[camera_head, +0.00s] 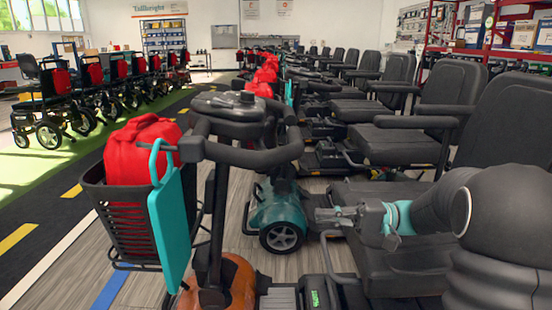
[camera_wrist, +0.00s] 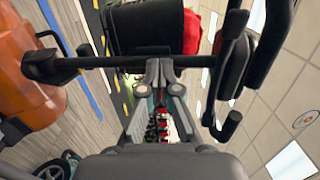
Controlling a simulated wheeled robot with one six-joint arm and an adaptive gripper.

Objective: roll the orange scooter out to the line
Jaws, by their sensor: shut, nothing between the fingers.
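The orange scooter stands nearest in the head view, at the front of the row. Its orange front body (camera_head: 232,283) is low, with a dark steering column (camera_head: 214,215) rising to black handlebars (camera_head: 262,155). A black basket (camera_head: 125,222) holding a red bag (camera_head: 140,150) hangs on its front, with a teal panel beside it. My gripper (camera_head: 322,213) is to the right of the column, shut and empty. In the wrist view its fingertips (camera_wrist: 160,68) point at the dark column, which crosses just ahead of them; contact cannot be told. The orange body (camera_wrist: 28,70) shows at left there.
A teal scooter (camera_head: 282,220) stands just behind, with several more in a row. Black seats (camera_head: 400,145) crowd the right. A blue line (camera_head: 110,290), a white line (camera_head: 55,255) and yellow dashes mark the floor at left. Several wheelchairs (camera_head: 62,100) stand beyond the dark lane.

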